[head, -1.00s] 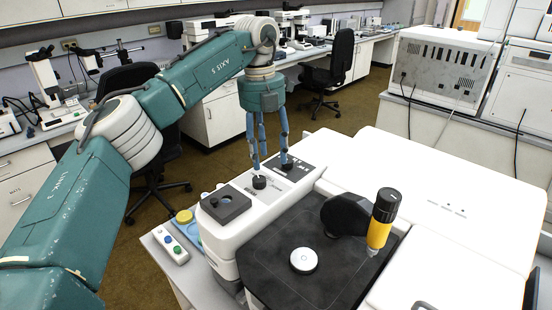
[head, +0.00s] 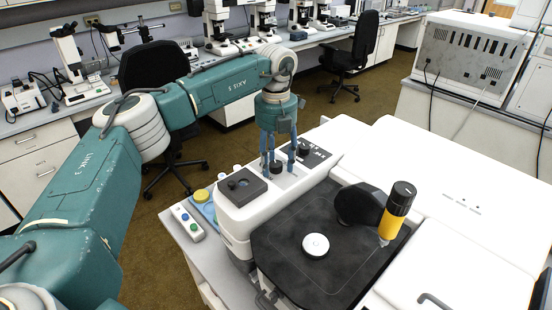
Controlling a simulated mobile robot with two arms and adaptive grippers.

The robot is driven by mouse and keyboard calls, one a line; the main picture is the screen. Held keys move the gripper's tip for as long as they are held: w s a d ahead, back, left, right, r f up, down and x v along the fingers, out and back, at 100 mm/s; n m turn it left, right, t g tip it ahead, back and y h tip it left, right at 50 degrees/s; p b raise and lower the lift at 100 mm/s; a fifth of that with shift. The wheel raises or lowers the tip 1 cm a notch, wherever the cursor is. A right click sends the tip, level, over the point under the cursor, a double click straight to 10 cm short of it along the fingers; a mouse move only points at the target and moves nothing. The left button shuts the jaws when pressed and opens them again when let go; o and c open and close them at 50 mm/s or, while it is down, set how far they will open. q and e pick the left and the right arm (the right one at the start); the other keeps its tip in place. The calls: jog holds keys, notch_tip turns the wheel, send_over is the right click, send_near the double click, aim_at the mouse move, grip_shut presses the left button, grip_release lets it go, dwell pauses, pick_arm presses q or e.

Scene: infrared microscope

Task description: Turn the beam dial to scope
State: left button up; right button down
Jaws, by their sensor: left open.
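The white infrared microscope (head: 254,213) carries two small black dials. One dial (head: 277,168) stands on its white top; the other dial (head: 304,152) sits on a black panel with white markings (head: 319,154). The markings are too small to read, so I cannot tell which is the beam dial. My left gripper (head: 281,169) points down over the white top, open, its blue fingers apart. Its fingertips are around or just beside the nearer dial; contact cannot be made out. My right gripper is not in view.
A square black sample stage (head: 242,187) lies just left of the fingers. A black plate with a white round knob (head: 316,245) and a yellow-black cylinder (head: 397,211) stand to the right. A small button box (head: 187,221) is at the left edge.

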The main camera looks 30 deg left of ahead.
pick_arm(q)
jog(key=shift+c, duration=1)
jog(key=c, duration=0.9)
jog(key=shift+c, duration=0.2)
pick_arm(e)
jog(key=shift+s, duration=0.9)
